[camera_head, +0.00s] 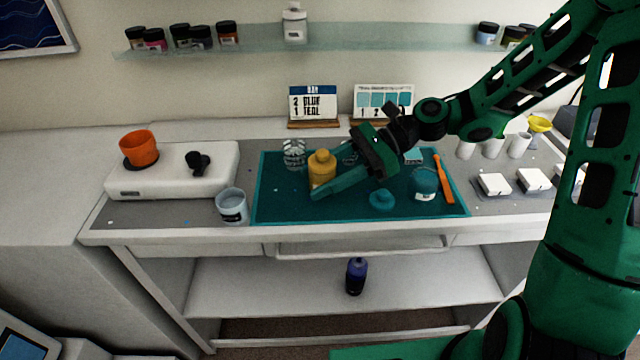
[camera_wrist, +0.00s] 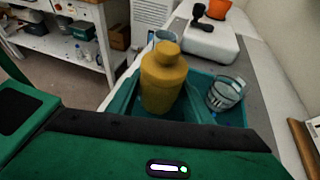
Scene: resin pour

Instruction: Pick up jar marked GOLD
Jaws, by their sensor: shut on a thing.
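A gold-yellow jar (camera_head: 322,166) with a narrow neck and cap stands upright over the left part of the teal mat (camera_head: 280,205). It also shows in the middle of the wrist view (camera_wrist: 162,85). No marking is readable on it. My gripper (camera_head: 325,182) reaches in from the right, with its green fingers on either side of the jar's body. The gripper is shut on the jar. In the head view the far finger is mostly hidden. I cannot tell whether the jar's base touches the mat.
A clear cup (camera_head: 293,153) stands just left of the jar, and a pale cup (camera_head: 232,206) left of the mat. A white appliance (camera_head: 165,180) is at left.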

